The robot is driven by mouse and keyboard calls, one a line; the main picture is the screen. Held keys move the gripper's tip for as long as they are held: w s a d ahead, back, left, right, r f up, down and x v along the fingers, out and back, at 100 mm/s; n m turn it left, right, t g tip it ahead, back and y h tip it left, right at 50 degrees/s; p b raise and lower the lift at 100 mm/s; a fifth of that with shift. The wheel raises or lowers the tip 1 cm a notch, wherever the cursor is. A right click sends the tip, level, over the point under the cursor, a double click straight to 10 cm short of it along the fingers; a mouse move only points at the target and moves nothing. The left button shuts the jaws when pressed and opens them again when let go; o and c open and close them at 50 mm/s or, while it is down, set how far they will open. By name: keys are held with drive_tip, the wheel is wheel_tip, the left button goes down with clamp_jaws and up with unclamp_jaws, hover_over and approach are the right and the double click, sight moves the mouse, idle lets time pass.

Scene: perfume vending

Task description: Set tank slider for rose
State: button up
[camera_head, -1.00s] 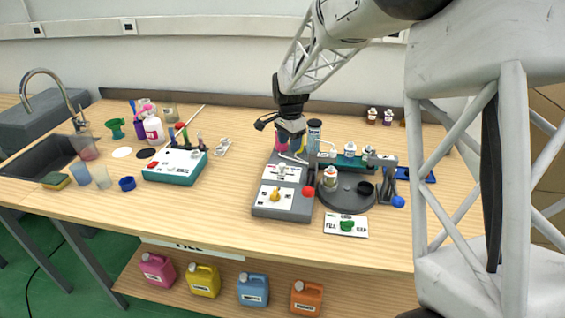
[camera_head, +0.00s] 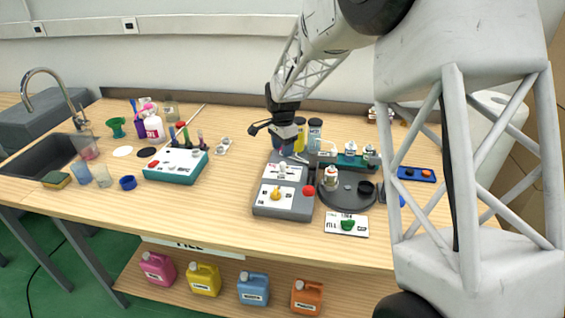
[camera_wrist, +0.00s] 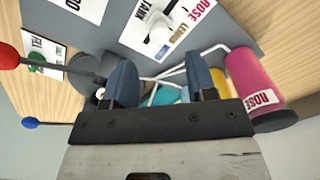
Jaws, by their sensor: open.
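The grey dispenser console (camera_head: 262,208) stands on the table. The tank slider plate (camera_head: 282,171) is on its upper part. In the wrist view the white slider knob (camera_wrist: 159,35) sits on the plate marked TANK, with ROSE and LEMON labels beside it; its exact setting is unclear. The pink rose tank (camera_wrist: 252,72) is at the right of that view, with thin tubes running from the tanks. My gripper (camera_wrist: 162,80) is open, with its blue fingers apart and nothing visibly held. In the head view my gripper (camera_head: 290,156) is above the rear of the console, behind the slider plate.
A red-ball lever (camera_head: 308,190) and yellow knob (camera_head: 276,193) are on the console. A dark turntable (camera_head: 348,198) carrying a bottle stands at its right. Yellow (camera_head: 299,137) and blue (camera_head: 314,133) tanks stand behind.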

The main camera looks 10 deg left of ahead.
sight(283, 163)
drive_tip(key=shift+f, duration=3.15)
clamp_jaws()
